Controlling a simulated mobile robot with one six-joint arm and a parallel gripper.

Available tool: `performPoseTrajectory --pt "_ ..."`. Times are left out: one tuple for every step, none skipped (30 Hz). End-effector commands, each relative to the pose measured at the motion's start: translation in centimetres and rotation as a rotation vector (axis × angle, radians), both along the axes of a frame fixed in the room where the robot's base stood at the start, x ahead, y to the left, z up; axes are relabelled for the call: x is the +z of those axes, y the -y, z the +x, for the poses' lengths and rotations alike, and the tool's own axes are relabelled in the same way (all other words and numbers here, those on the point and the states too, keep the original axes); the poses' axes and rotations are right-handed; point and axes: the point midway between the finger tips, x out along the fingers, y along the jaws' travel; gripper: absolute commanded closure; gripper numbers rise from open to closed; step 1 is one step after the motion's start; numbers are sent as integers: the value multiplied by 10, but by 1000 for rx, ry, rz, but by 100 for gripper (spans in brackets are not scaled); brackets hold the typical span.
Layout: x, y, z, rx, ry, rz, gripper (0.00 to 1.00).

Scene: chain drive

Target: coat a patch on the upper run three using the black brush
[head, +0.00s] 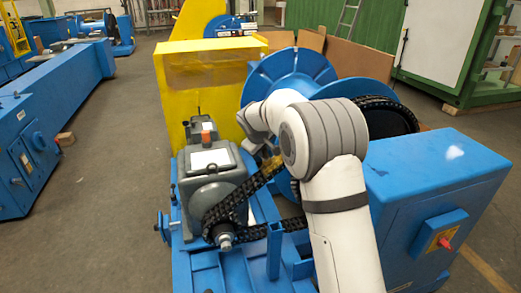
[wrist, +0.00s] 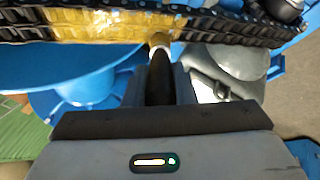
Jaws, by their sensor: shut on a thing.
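The black chain (head: 252,186) slopes up from the small sprocket on the grey gearbox toward the blue drum, passing behind my arm. Its upper run (wrist: 235,30) crosses the top of the wrist view. A glossy golden-yellow patch (wrist: 100,27) covers a stretch of it; part of this patch (head: 271,164) also shows in the head view. My gripper (wrist: 160,88) is shut on the black brush (wrist: 160,72). The brush's light ferrule and tip meet the chain's near edge at the right end of the patch; exact contact is unclear. The head view mostly hides the gripper behind my arm.
The grey gearbox (head: 210,177) stands left of the chain. The blue drum (head: 290,75) is behind, with a yellow guard (head: 185,85) to its left. A blue cabinet (head: 430,180) stands right of my arm. Open floor lies at left.

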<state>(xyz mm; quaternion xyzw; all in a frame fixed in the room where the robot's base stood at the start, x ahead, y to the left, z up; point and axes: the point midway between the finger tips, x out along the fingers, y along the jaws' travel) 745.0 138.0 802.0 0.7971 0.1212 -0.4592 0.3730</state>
Motion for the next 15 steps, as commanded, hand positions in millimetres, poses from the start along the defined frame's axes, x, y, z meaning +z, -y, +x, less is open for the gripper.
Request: performPoseTrajectory --pt "4 3 1 -2 1 0 99" --pt "5 4 1 -2 1 0 99" --pt "8 7 2 -2 1 0 99" --pt "9 9 3 -2 1 0 99" --pt "11 11 3 -1 1 0 99" --pt "14 14 4 -1 1 0 99" --pt "15 16 5 -1 1 0 99" --pt "17 18 5 -1 1 0 99" --pt "19 21 6 -2 1 0 99" --pt "20 23 7 -1 1 0 99" --pt "21 24 7 -1 1 0 99" --pt "22 26 7 0 1 -1 99" --pt "21 26 8 0 1 -1 99" --pt "20 27 8 0 1 -1 99" --pt "19 27 8 0 0 0 99"
